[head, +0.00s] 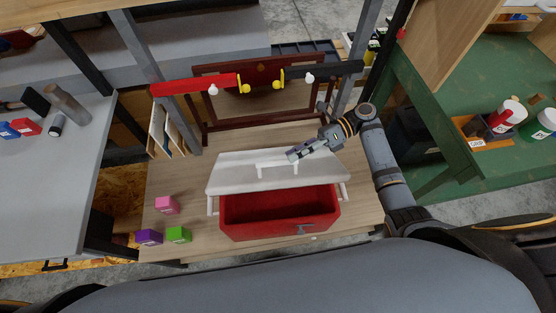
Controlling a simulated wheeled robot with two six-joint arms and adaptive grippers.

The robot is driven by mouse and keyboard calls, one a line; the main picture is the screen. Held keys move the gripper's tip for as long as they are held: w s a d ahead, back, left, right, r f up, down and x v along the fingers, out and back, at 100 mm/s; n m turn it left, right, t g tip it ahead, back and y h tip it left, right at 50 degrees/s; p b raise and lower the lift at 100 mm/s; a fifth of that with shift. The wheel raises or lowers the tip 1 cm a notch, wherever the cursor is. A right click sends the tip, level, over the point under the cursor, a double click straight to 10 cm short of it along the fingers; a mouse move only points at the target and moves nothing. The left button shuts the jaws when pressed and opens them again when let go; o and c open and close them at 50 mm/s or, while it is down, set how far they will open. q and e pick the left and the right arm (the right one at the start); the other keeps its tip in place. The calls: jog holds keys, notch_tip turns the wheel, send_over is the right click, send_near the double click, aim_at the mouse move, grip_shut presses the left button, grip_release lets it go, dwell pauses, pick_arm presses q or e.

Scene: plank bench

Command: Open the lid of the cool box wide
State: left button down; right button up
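The cool box has a red body (280,225) and stands on the plank bench (190,180). Its white lid (235,172) is raised and leans toward the back, and the red inside shows in front of it. A small white handle-like piece (277,168) shows on the lid. My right gripper (294,155) is at the upper right part of the lid, pointing left. I cannot tell whether it touches the lid, and its finger gap is not clear. My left gripper is not in view.
Pink (167,204), purple (148,237) and green (178,234) blocks lie left of the box. A dark red wooden frame (203,115) stands behind it, with a red and black bar (195,86) across. Grey posts (140,50) rise at the back. Bench space left of the lid is clear.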

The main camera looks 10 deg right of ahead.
aim_at(278, 161)
jog(key=x, duration=0.6)
jog(key=shift+p, duration=0.35)
grip_shut()
